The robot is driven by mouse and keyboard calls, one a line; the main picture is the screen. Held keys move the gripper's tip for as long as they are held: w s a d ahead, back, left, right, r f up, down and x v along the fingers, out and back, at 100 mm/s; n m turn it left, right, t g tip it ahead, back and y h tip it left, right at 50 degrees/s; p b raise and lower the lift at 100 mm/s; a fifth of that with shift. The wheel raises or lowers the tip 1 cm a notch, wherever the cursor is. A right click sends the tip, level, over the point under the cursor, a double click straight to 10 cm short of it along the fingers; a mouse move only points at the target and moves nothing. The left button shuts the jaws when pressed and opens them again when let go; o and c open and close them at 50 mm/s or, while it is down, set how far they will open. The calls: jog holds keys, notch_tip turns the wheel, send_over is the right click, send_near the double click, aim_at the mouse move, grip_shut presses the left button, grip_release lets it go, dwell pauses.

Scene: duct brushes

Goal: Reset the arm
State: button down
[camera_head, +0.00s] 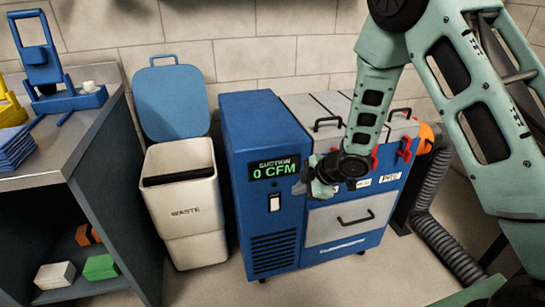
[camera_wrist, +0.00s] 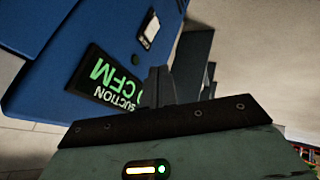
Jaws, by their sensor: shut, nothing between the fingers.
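My arm reaches in from the upper right of the head view. My gripper (camera_head: 308,186) is shut and empty, in front of a blue suction machine (camera_head: 262,220). In the wrist view my gripper (camera_wrist: 158,78) shows as dark fingers held together. The machine also fills the upper left of the wrist view (camera_wrist: 90,35). Its display (camera_head: 275,168) reads "SUCTION 0 CFM" in green, with a white switch (camera_head: 274,203) below it. The gripper hides part of the machine's front. I cannot tell whether it touches the machine.
A white waste bin (camera_head: 185,225) with its blue lid (camera_head: 172,100) raised stands left of the machine. A grey workbench (camera_head: 75,130) at far left holds a blue stand (camera_head: 45,60) and folded blue cloths (camera_head: 14,148). A grey hose (camera_head: 428,200) runs down at right.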

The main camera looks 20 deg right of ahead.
jog(key=s+a+r+m+g+h, duration=0.2)
jog(key=s+a+r+m, duration=0.25)
jog(key=s+r, duration=0.35)
jog(key=s+a+r+m+g+h, duration=0.1)
jog(key=s+a+r+m+h, duration=0.15)
jog(key=s+a+r, duration=0.6)
jog(key=s+d+m+g, duration=0.2)
jog(key=s+d+g, duration=0.1)
jog(key=s, duration=1.3)
notch_tip(320, 180, up, 14)
jog(key=p, duration=1.4)
jog(key=shift+w+d, duration=0.2)
jog(key=shift+w, duration=0.05)
